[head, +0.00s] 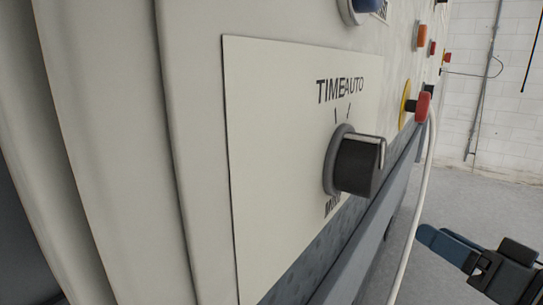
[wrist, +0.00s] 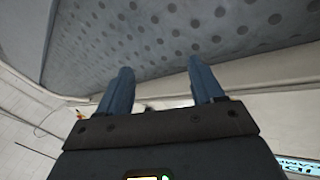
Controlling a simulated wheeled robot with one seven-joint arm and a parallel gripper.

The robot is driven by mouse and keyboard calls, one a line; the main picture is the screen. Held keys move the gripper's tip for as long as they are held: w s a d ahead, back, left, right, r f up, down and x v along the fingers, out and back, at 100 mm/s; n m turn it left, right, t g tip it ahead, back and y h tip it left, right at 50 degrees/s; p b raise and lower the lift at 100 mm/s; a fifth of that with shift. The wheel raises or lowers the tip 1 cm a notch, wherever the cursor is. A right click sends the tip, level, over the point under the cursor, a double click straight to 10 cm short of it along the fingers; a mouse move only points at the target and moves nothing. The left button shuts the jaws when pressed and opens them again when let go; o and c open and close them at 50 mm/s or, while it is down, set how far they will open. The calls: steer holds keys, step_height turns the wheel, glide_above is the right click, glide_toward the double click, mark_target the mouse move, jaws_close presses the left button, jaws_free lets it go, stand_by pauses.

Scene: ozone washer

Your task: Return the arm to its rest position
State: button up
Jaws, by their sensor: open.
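My gripper (head: 440,243) shows at the lower right of the head view, with blue fingers, apart from the panel and off to its right. In the wrist view my gripper (wrist: 160,88) has its two blue fingers spread, with nothing between them. A black selector knob (head: 358,163) sits on a cream panel (head: 275,150) in the middle of the head view. Labels reading TIME and AUTO are above the knob, and a label below is partly hidden by it.
A red button (head: 423,107) on a yellow plate, an orange button (head: 421,36) and a blue knob (head: 368,5) are on the machine face. A white cable (head: 413,225) hangs near my gripper. A dotted grey surface (wrist: 200,35) lies ahead of the fingers. Grey floor (head: 490,200) is open at right.

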steer(key=s+a+f+m+g+h, duration=0.15)
steer(key=s+f+m+h, duration=0.45)
steer(key=s+f, duration=1.05)
steer(key=s+a+r+n+h, duration=0.1)
steer(key=s+n, duration=0.2)
steer(key=s, duration=0.7)
steer(key=s+a+r+n+h, duration=0.1)
steer(key=s+a+n, duration=0.1)
steer(key=s, duration=0.8)
steer(key=shift+s+n, duration=0.25)
steer(key=shift+n, duration=0.15)
stand_by(1.5)
